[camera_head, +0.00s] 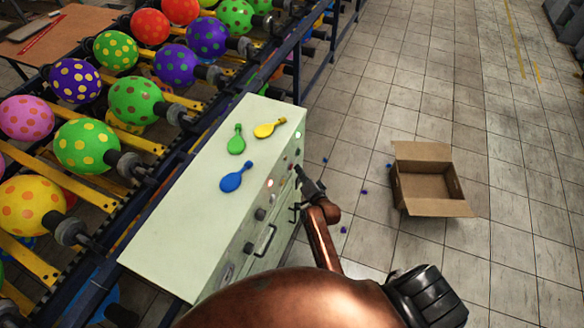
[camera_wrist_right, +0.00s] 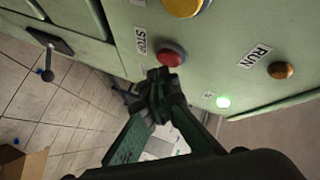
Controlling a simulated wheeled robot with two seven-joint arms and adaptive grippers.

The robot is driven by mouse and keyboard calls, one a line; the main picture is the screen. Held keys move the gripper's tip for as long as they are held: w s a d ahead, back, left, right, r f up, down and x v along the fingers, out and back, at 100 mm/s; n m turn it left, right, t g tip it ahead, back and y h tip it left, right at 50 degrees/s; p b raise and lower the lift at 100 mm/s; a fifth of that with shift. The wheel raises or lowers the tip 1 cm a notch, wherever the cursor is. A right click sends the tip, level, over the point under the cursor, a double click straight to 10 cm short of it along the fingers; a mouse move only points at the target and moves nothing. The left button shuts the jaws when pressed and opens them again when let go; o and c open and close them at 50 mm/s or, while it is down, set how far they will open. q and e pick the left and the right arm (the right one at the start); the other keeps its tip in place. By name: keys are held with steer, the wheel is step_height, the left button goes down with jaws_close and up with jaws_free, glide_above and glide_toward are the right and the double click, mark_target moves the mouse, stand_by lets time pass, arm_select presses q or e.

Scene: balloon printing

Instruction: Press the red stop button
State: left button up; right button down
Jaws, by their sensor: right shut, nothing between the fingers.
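The red stop button (camera_wrist_right: 169,56) is a round red knob on the pale green panel, beside a STOP label (camera_wrist_right: 141,40) in the right wrist view. My right gripper (camera_wrist_right: 160,76) is shut and empty, its fingertips right at the button's lower edge in that view. I cannot tell whether they touch it or whether it is pressed in. In the head view my right gripper (camera_head: 299,172) is at the right-facing side of the pale green cabinet (camera_head: 190,225), and the button is not clearly seen there. My left gripper is not in view.
Deflated balloons (camera_head: 237,177) lie on the cabinet. An open cardboard box (camera_head: 424,207) stands on the floor. Printed balloons line the conveyor at left.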

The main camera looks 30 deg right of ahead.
steer(key=shift+w+a, duration=0.4)
stand_by(0.6)
steer(key=shift+s+d+p, duration=0.5)
steer(key=shift+s+d, duration=0.2)
steer(key=shift+s, duration=0.1)
steer(key=s+d+p, duration=0.1)
steer(key=s+d, duration=0.3)
steer(key=shift+s, duration=0.3)
stand_by(0.8)
